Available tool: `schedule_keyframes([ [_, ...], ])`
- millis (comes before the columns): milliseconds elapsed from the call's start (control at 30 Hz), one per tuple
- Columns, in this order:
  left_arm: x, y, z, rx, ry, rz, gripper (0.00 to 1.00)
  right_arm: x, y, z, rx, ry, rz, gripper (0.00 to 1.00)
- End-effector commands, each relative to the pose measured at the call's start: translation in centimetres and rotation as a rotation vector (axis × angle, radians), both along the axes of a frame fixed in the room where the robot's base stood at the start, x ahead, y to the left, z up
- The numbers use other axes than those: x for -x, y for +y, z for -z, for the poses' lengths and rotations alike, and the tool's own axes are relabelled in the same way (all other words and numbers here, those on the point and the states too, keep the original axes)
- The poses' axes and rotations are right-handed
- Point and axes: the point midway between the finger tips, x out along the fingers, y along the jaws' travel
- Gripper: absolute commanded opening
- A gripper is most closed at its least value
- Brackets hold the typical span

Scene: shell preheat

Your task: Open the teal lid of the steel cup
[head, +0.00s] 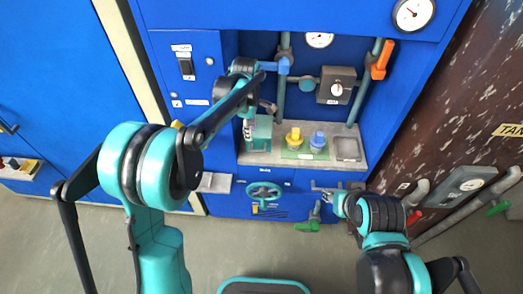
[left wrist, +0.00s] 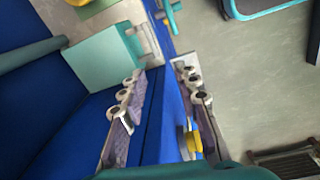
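A teal box-shaped piece (head: 263,127) stands at the left end of the grey ledge; it also shows in the left wrist view (left wrist: 98,58), with a grey bracket (left wrist: 147,42) along one side. I take it for the teal lid, but cannot make out a steel cup under it; it looks shut. My left gripper (head: 248,131) is beside its left side in the head view. In the left wrist view the fingers (left wrist: 163,88) are apart with nothing between them. My right gripper (head: 323,187) is low in front of the cabinet, its fingertips too small to judge.
A yellow piece (head: 294,138) and a blue piece (head: 318,141) stand on a green mat right of the teal piece. A grey basin (head: 347,148) is at the ledge's right end. A teal handwheel (head: 264,192) and green valve handle (head: 307,227) stick out below.

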Motion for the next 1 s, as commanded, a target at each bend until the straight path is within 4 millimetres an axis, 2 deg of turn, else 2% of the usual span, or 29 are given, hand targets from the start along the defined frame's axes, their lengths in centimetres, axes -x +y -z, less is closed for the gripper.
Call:
schedule_keyframes([
  [33, -0.9, -0.6, 1.4, 0.0, 0.019, -0.045, 0.31, 0.0, 0.0, 0.3, 0.0, 0.0, 0.0, 0.4],
  [100, -1.6, -1.1, 2.7, -0.002, 0.041, -0.105, 0.31, 0.0, 0.0, 0.4, 0.0, 0.0, 0.0, 0.4],
  [200, -2.1, -1.6, 3.8, -0.005, 0.06, -0.156, 0.31, 0.0, 0.0, 0.5, 0.0, 0.0, 0.0, 0.4],
  [367, -2.3, -1.7, 5.4, -0.006, 0.068, -0.177, 0.31, 0.0, 0.0, 1.0, 0.0, 0.0, 0.0, 0.4],
  [700, -2.3, -1.7, 10.7, -0.006, 0.066, -0.175, 0.31, 0.0, 0.0, 3.2, 0.0, 0.0, 0.0, 0.4],
  [833, -2.3, -1.6, 11.7, -0.006, 0.066, -0.174, 0.31, 0.0, 0.0, 3.5, 0.0, 0.0, 0.0, 0.4],
  [1000, -2.3, -1.6, 11.9, -0.006, 0.066, -0.174, 0.31, 0.0, 0.0, 3.5, 0.0, 0.0, 0.0, 0.4],
])
